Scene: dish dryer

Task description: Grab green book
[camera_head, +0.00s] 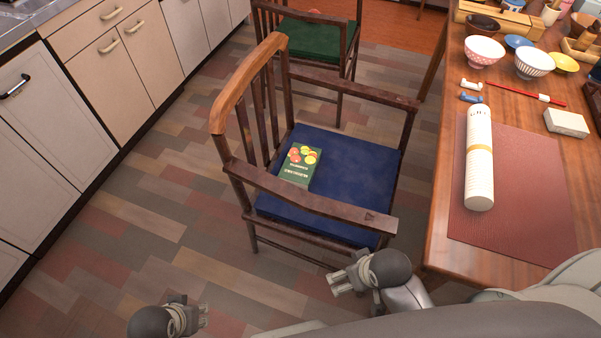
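The green book (300,167) lies flat on the blue seat (343,161) of a wooden armchair in the middle of the view. Its dark green cover shows red and yellow round shapes and pale lettering. The near armrest (318,201) passes just in front of the book. My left gripper (195,314) is low at the bottom left, well apart from the book and chair. My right gripper (338,285) is just in front of the chair's near right corner. Both appear empty, and their finger gaps are too small to judge.
A wooden table (445,205) on the right holds a reddish mat (530,215), a pale cylinder (479,165), a box (566,123) and several bowls. Cabinets (50,130) line the left. A green-seated chair (308,38) stands behind. Floor (170,220) left of the chair is clear.

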